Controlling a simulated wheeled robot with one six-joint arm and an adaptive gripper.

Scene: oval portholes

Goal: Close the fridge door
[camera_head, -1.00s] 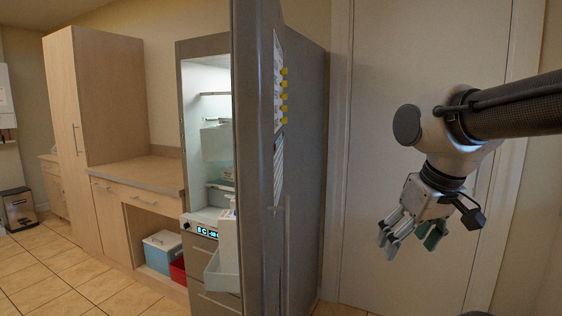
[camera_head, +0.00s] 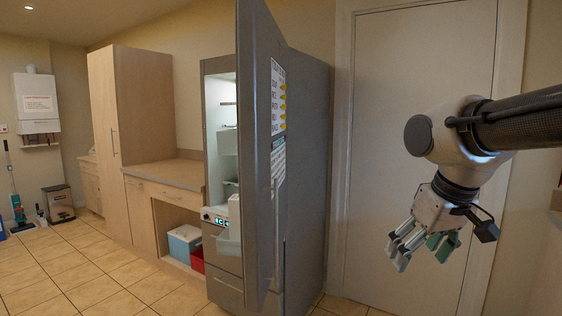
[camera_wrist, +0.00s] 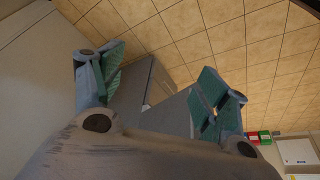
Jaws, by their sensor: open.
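The fridge (camera_head: 308,150) is a tall grey unit left of the white door. Its upper fridge door (camera_head: 258,190) stands open toward me, seen nearly edge-on, with papers and yellow tabs on its outer face. The lit interior (camera_head: 222,130) shows in a narrow strip to the left of the door. My gripper (camera_head: 420,250) hangs in the air to the right of the fridge, in front of the white door, open and empty, apart from the fridge door. In the wrist view my gripper (camera_wrist: 160,95) has its green-padded fingers spread, with grey surfaces between them that seem to be the fridge.
A wooden cabinet and counter (camera_head: 175,172) stand left of the fridge, with a blue cooler box (camera_head: 184,243) and a red box (camera_head: 197,258) below. A closed white door (camera_head: 420,100) is behind my arm.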

